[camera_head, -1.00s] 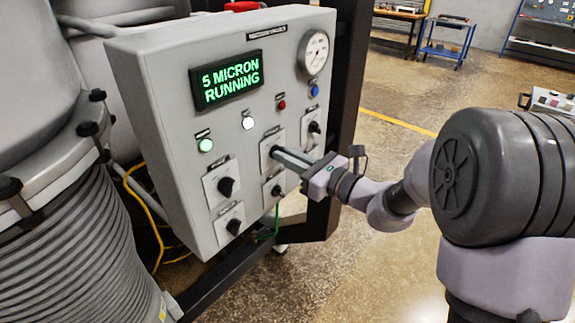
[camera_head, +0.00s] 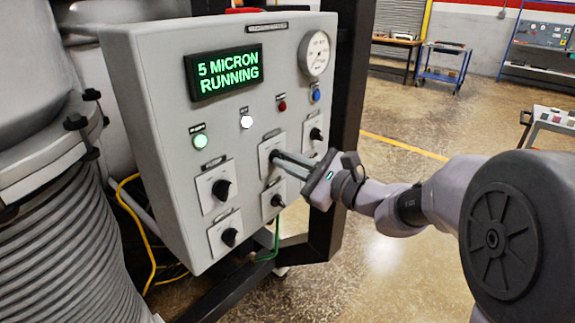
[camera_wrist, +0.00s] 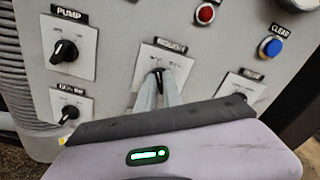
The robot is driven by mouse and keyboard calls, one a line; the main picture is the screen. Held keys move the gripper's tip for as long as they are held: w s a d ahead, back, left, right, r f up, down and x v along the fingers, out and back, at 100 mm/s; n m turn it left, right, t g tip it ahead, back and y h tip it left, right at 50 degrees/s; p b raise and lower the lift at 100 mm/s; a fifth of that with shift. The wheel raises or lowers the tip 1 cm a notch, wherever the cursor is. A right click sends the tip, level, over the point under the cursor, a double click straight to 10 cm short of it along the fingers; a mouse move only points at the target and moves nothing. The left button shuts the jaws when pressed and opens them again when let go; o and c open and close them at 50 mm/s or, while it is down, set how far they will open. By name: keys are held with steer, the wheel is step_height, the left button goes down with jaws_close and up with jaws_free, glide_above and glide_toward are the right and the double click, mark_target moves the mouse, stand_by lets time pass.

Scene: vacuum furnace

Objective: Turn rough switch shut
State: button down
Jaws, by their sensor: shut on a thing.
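The grey control panel (camera_head: 150,80) carries several black rotary switches on white plates. My gripper (camera_head: 277,158) is shut on the middle switch's knob, which the fingers mostly hide. In the wrist view, the middle switch's black knob (camera_wrist: 158,72) shows between the fingertips, pointing roughly up. The label above it (camera_wrist: 164,45) is too blurred to read surely, so I cannot confirm that it is the rough switch. The pump switch (camera_wrist: 65,50) is at its left.
The display (camera_head: 224,75) reads "5 MICRON RUNNING". Green (camera_head: 200,141) and white (camera_head: 247,121) lamps glow. A gauge (camera_head: 315,52), a red button (camera_head: 282,106) and a blue button (camera_head: 316,95) are at right. Other switches (camera_head: 277,200) (camera_head: 316,134) sit close to the gripper.

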stand_by(0.3)
steer(key=c, duration=1.5)
jaws_free()
steer(key=shift+s+d, duration=0.1)
steer(key=p+v, duration=0.3)
steer(key=v, duration=1.4)
steer(key=shift+s, duration=0.1)
